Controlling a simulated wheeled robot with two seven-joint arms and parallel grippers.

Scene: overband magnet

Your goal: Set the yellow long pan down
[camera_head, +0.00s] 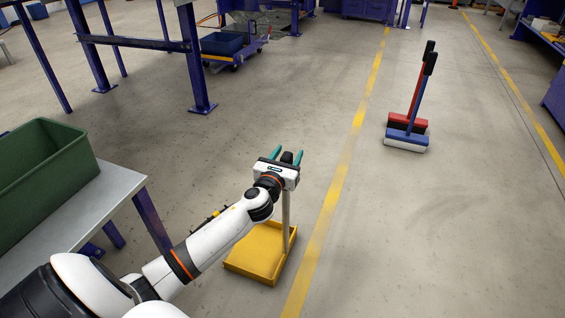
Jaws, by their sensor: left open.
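The yellow long pan (250,258) is a shallow yellow tray with an upright pale handle. It is beside the yellow floor line and appears to rest flat on the floor. My left gripper (287,154) is at the top of the handle. Its two green fingers are open, with the handle's dark top end showing between them; whether either finger touches it cannot be told. My gripper body hides part of the upper handle, and my forearm passes close to the pan's left side. My right gripper is out of view.
A red brush (416,120) and a blue brush (407,136) stand on the floor at the right. A grey table (110,200) with a green bin (45,180) is at the left. Purple posts (195,60) and a cart (228,50) are behind.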

